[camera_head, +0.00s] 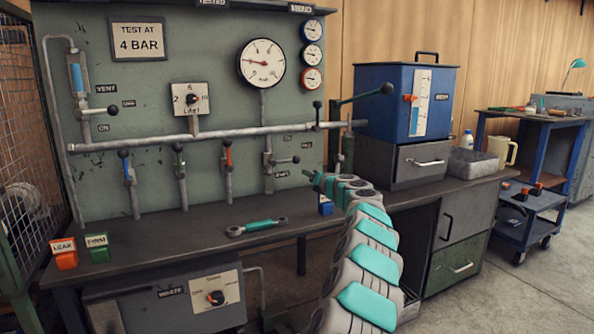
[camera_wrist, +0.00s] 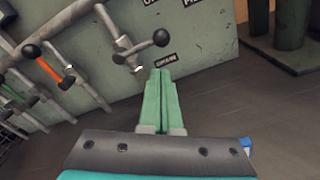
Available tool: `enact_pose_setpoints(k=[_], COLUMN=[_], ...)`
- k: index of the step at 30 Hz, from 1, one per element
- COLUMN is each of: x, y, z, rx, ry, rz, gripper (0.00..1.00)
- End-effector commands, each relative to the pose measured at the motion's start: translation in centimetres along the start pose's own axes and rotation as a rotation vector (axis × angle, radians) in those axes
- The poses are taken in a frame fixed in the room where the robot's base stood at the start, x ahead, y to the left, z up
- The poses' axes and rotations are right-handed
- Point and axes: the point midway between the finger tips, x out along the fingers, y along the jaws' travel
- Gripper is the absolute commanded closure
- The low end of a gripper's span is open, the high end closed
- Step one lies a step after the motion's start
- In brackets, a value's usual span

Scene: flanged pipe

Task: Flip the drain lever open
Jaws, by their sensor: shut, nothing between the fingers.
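The drain lever (camera_wrist: 143,46) is a grey handle with a black ball knob. It sticks out sideways to the right from its valve in the wrist view. It also shows in the head view (camera_head: 284,161), at the right end of the row of valves, with a small label below it. My gripper (camera_wrist: 161,72) has green fingers that are shut and empty. In the wrist view the fingertips appear just below the knob; I cannot tell whether they touch it. In the head view my arm reaches in from the lower right and its wrist hides part of the bench.
An orange-handled valve (camera_head: 228,155) stands left of the drain lever, with more valves beyond. A long lever (camera_head: 365,95) juts out above my gripper. A blue tank (camera_head: 400,100) stands to the right.

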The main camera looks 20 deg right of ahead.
Motion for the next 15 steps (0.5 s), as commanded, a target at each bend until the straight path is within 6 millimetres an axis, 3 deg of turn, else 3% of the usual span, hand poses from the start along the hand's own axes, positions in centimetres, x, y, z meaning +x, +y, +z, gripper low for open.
enact_pose_setpoints(k=[15], x=[3.8], y=[-0.1], z=[0.1], rx=[-0.006], ry=[0.001], rz=[-0.004], gripper=[1.00])
